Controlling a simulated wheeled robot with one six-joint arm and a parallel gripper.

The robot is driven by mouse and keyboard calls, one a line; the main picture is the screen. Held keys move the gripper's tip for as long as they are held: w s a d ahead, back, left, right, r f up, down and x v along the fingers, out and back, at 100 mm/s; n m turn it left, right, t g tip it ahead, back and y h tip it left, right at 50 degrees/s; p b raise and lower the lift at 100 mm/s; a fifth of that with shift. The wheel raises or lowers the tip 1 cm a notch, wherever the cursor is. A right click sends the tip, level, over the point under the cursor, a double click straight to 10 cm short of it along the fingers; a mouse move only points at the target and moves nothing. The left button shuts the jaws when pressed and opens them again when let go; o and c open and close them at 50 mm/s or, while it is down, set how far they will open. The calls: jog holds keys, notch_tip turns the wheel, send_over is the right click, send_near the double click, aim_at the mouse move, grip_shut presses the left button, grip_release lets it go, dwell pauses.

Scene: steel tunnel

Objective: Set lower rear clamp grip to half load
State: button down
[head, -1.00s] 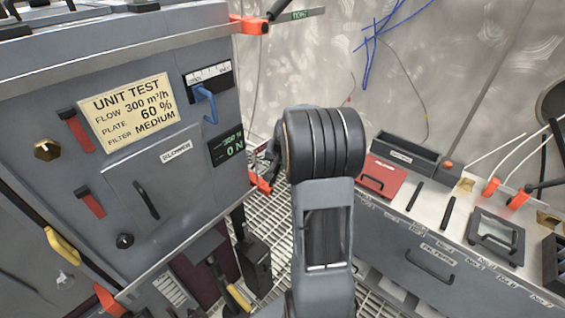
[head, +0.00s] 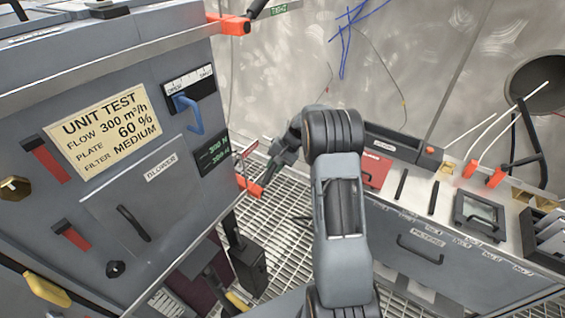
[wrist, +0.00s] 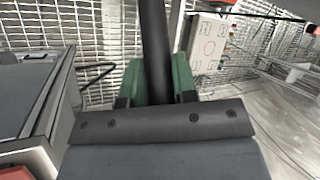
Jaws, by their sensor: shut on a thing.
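The lower rear clamp has an orange body (head: 250,187) at the lower right edge of the grey cabinet (head: 130,215). My gripper (head: 285,150) is beside it, small and partly hidden by my arm in the head view. In the wrist view, my gripper's green fingers (wrist: 158,80) are shut around a long black bar (wrist: 154,28), which looks like the clamp's grip. The bar runs upward out of that picture. No load scale for this clamp can be read. A second orange clamp (head: 229,23) with a black grip (head: 257,8) is at the cabinet's top edge.
The cabinet front carries a UNIT TEST label (head: 105,128), a blue lever (head: 189,113) and a green-lit display (head: 212,152). A drawer bench (head: 430,250) with a red box (head: 374,168) stands at right. Open grating (head: 285,220) lies between. A mesh wall (wrist: 110,25) shows in the wrist view.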

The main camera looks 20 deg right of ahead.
jog(key=shift+w, duration=0.1)
dwell(0.3)
jog(key=c, duration=0.9)
grip_release()
jog(key=shift+f, duration=0.1)
jog(key=v, duration=1.4)
jog(key=shift+p, duration=0.35)
